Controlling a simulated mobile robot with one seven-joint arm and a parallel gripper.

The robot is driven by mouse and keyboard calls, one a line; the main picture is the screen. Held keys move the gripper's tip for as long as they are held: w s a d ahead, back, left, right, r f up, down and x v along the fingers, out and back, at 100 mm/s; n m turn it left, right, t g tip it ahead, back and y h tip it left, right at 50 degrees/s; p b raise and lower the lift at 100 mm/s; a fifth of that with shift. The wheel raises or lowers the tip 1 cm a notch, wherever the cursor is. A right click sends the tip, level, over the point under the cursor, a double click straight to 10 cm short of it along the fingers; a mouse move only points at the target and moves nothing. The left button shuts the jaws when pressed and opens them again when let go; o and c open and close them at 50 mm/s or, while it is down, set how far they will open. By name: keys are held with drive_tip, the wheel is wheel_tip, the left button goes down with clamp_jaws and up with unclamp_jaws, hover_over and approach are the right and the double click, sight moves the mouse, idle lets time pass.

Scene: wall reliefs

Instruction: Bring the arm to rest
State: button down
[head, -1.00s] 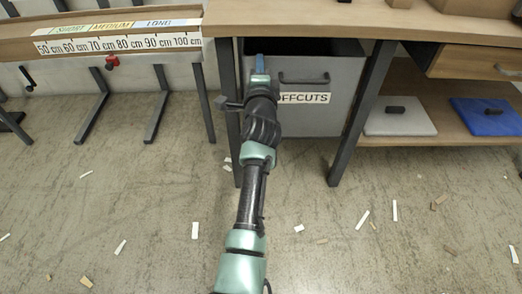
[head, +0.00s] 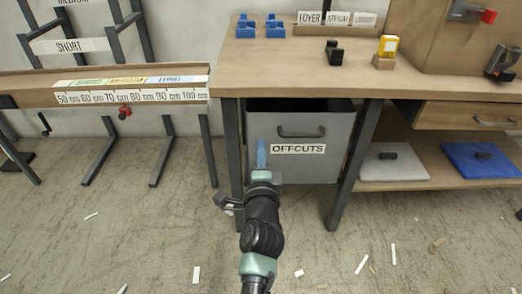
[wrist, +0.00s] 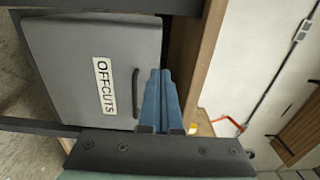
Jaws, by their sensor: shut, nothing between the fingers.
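My gripper (head: 261,148) is in front of the grey offcuts bin (head: 335,169) in the head view, with its blue fingers pointing away from me and up. In the wrist view the blue fingers (wrist: 160,92) lie together, shut and empty. The bin, with its OFFCUTS label and dark handle, shows beside them in the wrist view (wrist: 70,40). My arm stretches forward from the bottom of the head view over the floor. I cannot tell whether the fingers touch the bin.
A wooden workbench (head: 290,71) stands over the bin on dark legs. It carries blue holders (head: 246,27), a black block (head: 334,52) and a yellow item (head: 388,46). A measuring rail (head: 130,96) is at left. The floor (head: 130,240) is open with scattered offcuts.

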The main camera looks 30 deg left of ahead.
drive_tip(key=shift+v, duration=1.1)
drive_tip(key=d+r+n+t+h+p, duration=0.1)
drive_tip(key=d+r+n+t+p, duration=0.2)
drive_tip(key=d+r, duration=0.85)
drive_tip(key=d+r+n+t+h+p, duration=0.1)
drive_tip(key=d+r+n+t, duration=0.3)
drive_tip(key=r, duration=1.6)
drive_tip(key=s+d+r+n+t+h+p, duration=0.1)
drive_tip(key=s+d+r+t+h, duration=0.15)
drive_tip(key=s+d+r, duration=0.4)
drive_tip(key=s+d+r+n+t+h+p, duration=0.1)
drive_tip(key=s+d+r+n+h, duration=0.2)
drive_tip(key=r, duration=0.6)
drive_tip(key=s+d+r+t+h+p, duration=0.1)
drive_tip(key=s+d+r+t+h, duration=0.15)
drive_tip(key=s+r, duration=0.4)
wheel_tip(320, 180, up, 38)
drive_tip(key=w+p, duration=0.1)
drive_tip(key=p, duration=3.6)
drive_tip(key=shift+g+p, duration=0.3)
drive_tip(key=shift+p, duration=0.1)
drive_tip(key=shift+w+d, duration=0.1)
